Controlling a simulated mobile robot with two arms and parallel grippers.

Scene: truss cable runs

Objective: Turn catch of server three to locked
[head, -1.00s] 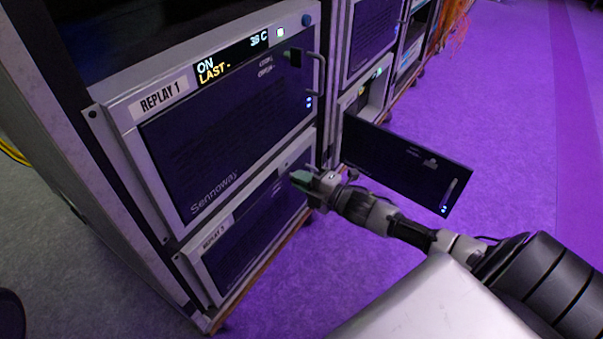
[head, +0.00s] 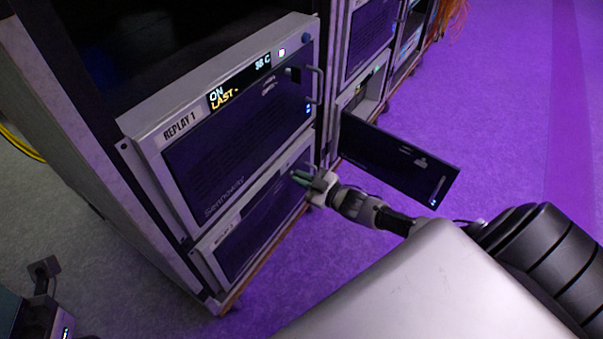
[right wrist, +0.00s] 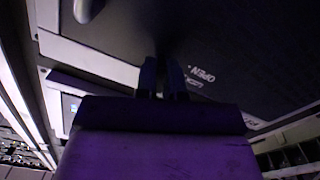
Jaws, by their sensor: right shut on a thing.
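The lower server (head: 262,225) sits under the server labelled REPLAY 1 (head: 240,140); its own label (head: 227,235) is too blurred to read surely. My right gripper (head: 299,178) is at the upper right of the lower server's dark front. In the right wrist view its two fingers (right wrist: 163,78) reach to the dark panel, close together, shut on the catch. The catch itself is hidden between the fingers, so its angle cannot be told. The printed word OPEN (right wrist: 201,75) shows just right of the fingers. My left gripper is not in view.
A dark front door (head: 395,160) of the neighbouring rack stands swung open to the right of my right gripper. A handle (head: 316,85) juts from the upper server. Purple-lit floor (head: 510,150) is clear at right. Dark equipment (head: 40,312) stands at lower left.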

